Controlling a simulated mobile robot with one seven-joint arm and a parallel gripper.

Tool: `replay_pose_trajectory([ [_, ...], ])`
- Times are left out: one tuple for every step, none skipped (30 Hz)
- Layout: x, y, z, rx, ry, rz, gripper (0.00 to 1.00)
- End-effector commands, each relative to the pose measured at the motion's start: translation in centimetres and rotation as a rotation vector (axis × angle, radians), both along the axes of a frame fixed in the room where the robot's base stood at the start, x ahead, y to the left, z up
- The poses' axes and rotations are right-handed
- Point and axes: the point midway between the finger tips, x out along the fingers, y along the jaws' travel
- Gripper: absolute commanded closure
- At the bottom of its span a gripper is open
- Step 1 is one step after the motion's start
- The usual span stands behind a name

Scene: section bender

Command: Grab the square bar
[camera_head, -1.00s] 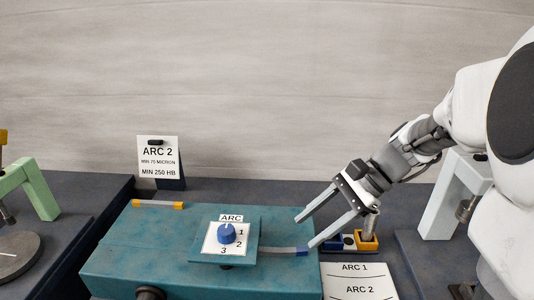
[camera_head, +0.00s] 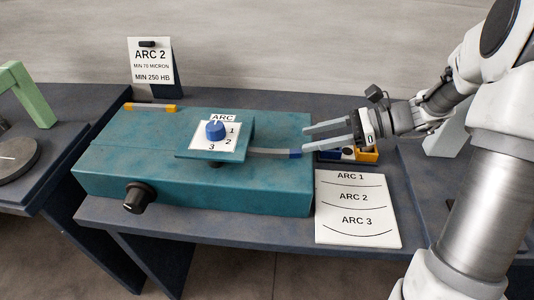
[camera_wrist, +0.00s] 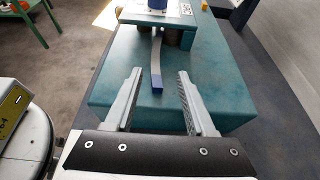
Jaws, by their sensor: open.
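A grey bar with a blue end (camera_head: 272,152) sticks out to the right from under the dial plate of the teal bender (camera_head: 110,172). In the wrist view this bar (camera_wrist: 156,62) curves slightly, and its blue end points toward me, between the lines of my fingers. My gripper (camera_head: 304,139) is open and empty at the right end of the bender, close to the blue end. In the wrist view my fingers (camera_wrist: 160,74) stand on either side of the bar, apart from it. The bar's far end is hidden under the plate.
A holder with coloured blocks (camera_head: 350,155) is below my gripper. An arc chart (camera_head: 357,210) lies at front right.

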Motion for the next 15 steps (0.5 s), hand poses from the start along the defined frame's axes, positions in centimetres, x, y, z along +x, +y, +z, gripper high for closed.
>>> replay_pose_trajectory([
  [0.0, 1.0, -0.6, 0.0, 0.001, 0.002, 0.45],
  [0.0, 1.5, -0.8, 0.0, 0.001, 0.003, 0.45],
  [0.0, 2.1, -1.0, -0.001, 0.0, 0.002, 0.45],
  [0.0, 2.4, -1.1, -0.001, -0.001, 0.001, 0.45],
  [0.1, 2.7, -1.2, 0.0, -0.001, 0.001, 0.45],
  [0.1, 3.1, -1.3, 0.0, -0.001, 0.001, 0.45],
  [0.1, 3.3, -1.4, 0.0, -0.001, 0.001, 0.45],
  [0.1, 3.4, -1.5, -0.001, -0.001, 0.001, 0.45],
  [0.1, 3.5, -1.5, -0.001, -0.001, 0.0, 0.45],
  [0.1, 3.6, -1.6, -0.001, -0.001, 0.0, 0.45],
  [0.1, 3.7, -1.6, -0.001, -0.001, 0.0, 0.45],
  [0.0, 3.9, -1.7, -0.001, -0.001, 0.001, 0.45],
  [0.0, 4.1, -1.9, 0.0, -0.001, 0.001, 0.45],
  [0.0, 4.4, -2.0, 0.0, -0.001, 0.001, 0.45],
  [-0.1, 4.8, -2.3, 0.0, -0.001, 0.001, 0.45],
])
